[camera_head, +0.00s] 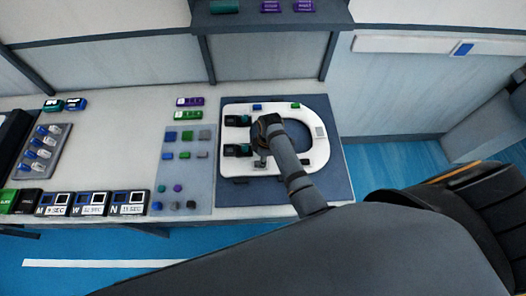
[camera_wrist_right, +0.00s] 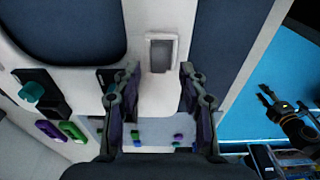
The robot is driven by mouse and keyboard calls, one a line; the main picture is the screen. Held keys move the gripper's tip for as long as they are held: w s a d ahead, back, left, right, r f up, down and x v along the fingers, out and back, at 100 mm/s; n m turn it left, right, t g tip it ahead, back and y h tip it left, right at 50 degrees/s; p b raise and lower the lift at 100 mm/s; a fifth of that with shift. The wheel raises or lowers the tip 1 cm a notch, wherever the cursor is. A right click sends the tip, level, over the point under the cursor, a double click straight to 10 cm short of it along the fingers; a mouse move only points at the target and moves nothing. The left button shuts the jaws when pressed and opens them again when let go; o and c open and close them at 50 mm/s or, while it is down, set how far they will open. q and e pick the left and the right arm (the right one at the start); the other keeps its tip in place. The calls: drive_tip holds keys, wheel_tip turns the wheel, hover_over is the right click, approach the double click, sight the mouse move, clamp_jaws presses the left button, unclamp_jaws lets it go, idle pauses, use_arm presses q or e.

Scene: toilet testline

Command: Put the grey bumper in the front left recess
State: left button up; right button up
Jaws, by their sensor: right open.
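The white toilet seat (camera_head: 316,152) lies on a dark blue mat (camera_head: 341,186). My right gripper (camera_head: 262,153) is over the near left part of the seat. In the right wrist view my right gripper (camera_wrist_right: 158,88) is open, with nothing between its fingers. Just beyond its fingertips is a grey rectangle with a paler rim (camera_wrist_right: 160,52) on the seat. I cannot tell whether it is the grey bumper seated in the recess or the bare recess. My left gripper (camera_wrist_right: 280,108) shows small at the right.
The pale parts tray (camera_head: 173,172) with several coloured pieces lies left of the mat. Two dark hinges (camera_head: 237,120) (camera_head: 238,150) sit at the seat's left end. Blue (camera_head: 257,106) and green (camera_head: 295,105) pieces are on its far side. A rack (camera_head: 43,150) stands further left.

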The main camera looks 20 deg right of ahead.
use_arm(q)
drive_tip(key=shift+w+f+b, duration=0.2)
drive_tip(key=shift+f+b, duration=0.25)
drive_tip(key=shift+f, duration=0.15)
use_arm(e)
wheel_tip(320, 180, up, 9)
drive_tip(key=d, duration=0.1)
drive_tip(key=shift+s+r, duration=0.15)
drive_tip(key=shift+s, duration=0.1)
